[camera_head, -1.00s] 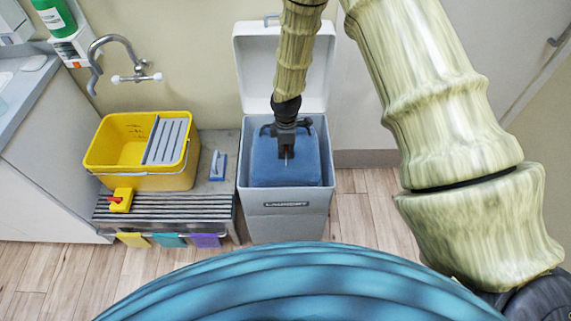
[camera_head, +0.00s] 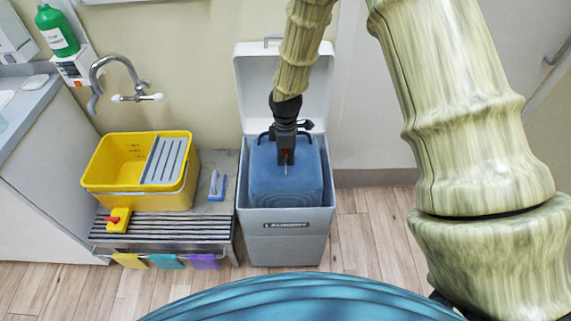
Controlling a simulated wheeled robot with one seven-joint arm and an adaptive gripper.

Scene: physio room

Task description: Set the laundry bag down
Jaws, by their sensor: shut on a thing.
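The blue laundry bag (camera_head: 286,189) is in the open mouth of the grey laundry bin (camera_head: 285,248), with its top and front face visible above the bin's front rim. Its underside is hidden by the bin wall, so I cannot tell whether it rests on anything. Dark handles show at the top of the bag. My gripper (camera_head: 285,160) points down over the bag's top middle and is shut on the bag, probably at a handle. The bin's white lid (camera_head: 284,75) stands open behind my gripper.
Left of the bin, a slatted bench (camera_head: 160,228) holds a yellow mop bucket (camera_head: 130,180), a blue-and-white brush (camera_head: 216,187) and a small yellow item (camera_head: 118,219). Coloured cloths hang at its front. A tap (camera_head: 125,75) is on the wall. Wood floor (camera_head: 370,240) is clear right of the bin.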

